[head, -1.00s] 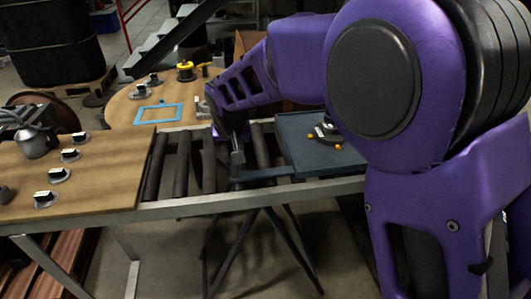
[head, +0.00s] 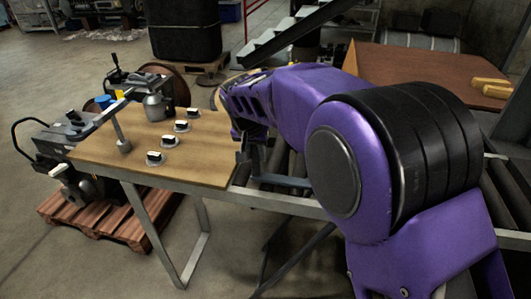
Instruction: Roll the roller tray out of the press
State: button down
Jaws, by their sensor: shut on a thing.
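My gripper (head: 247,168) is low over the roller track, just right of the wooden board's edge. It is shut on the handle of the roller tray, though its fingertips are small and dark here. A blue-grey bar of the roller tray (head: 285,181) shows to the right of the gripper, over the rollers. The rest of the tray is hidden behind my purple arm. The press cannot be made out in this view.
The wooden board (head: 205,165) left of the rollers carries several small black-and-white parts on round bases and a grey pot-shaped part (head: 155,106). A machine on a pallet (head: 90,210) stands at far left. A metal frame rail (head: 275,203) runs along the front.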

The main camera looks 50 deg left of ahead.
jog(key=shift+s+a+r, duration=0.1)
jog(key=shift+s+a, duration=0.05)
jog(key=shift+a, duration=0.05)
jog(key=c, duration=0.7)
grip_release()
jog(key=shift+a, duration=0.1)
jog(key=p+v, duration=0.1)
jog(key=v, duration=1.6)
jog(key=shift+s+r+p, duration=0.1)
jog(key=shift+r+p, duration=0.05)
jog(key=shift+p, duration=0.15)
